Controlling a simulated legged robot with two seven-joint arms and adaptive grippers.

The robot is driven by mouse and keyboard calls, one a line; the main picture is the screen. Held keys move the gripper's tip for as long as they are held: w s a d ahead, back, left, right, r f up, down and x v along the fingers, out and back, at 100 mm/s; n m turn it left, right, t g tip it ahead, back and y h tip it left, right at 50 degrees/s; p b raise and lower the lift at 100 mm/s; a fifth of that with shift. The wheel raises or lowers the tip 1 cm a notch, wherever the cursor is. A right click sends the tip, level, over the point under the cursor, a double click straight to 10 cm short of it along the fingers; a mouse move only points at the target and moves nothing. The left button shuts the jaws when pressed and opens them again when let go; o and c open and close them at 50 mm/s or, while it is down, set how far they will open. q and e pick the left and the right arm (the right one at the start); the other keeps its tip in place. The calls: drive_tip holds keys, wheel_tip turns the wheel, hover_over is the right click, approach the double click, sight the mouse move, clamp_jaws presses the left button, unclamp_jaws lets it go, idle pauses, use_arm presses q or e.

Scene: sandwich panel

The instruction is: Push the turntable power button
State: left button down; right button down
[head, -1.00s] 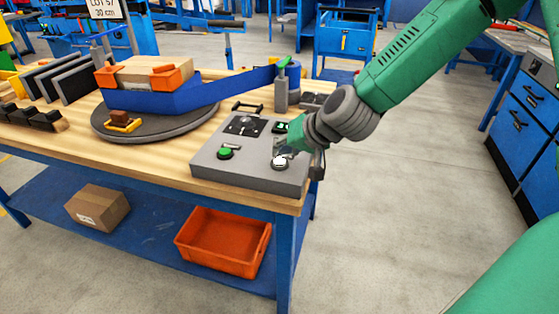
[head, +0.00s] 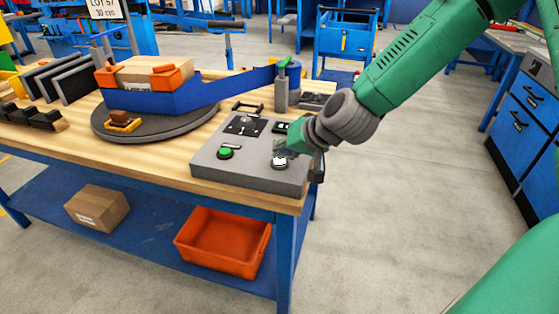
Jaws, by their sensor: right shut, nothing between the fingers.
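The grey control box (head: 235,171) sits at the front right corner of the wooden workbench. It carries a green button (head: 225,153) on the left and a white-topped button (head: 280,160) on the right. My right gripper (head: 282,150) is shut and empty, pointing down at the white-topped button from just behind it. I cannot tell whether the fingertips touch the button. The turntable (head: 165,134) is a dark round disc behind and left of the box. My left gripper is not in view.
A grey post (head: 281,95) stands behind the box. An orange bin (head: 222,242) and a cardboard box (head: 97,208) lie on the lower shelf. The floor to the right is clear.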

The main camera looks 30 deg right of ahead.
sight(281, 161)
drive_tip(key=shift+f+b, duration=0.3)
drive_tip(key=shift+f, duration=0.15)
idle(0.3)
idle(0.3)
drive_tip(key=shift+r+p, duration=0.85)
drive_tip(key=shift+p, duration=0.05)
drive_tip(key=shift+r, duration=0.1)
wheel_tip(281, 161, up, 5)
drive_tip(key=p, duration=0.5)
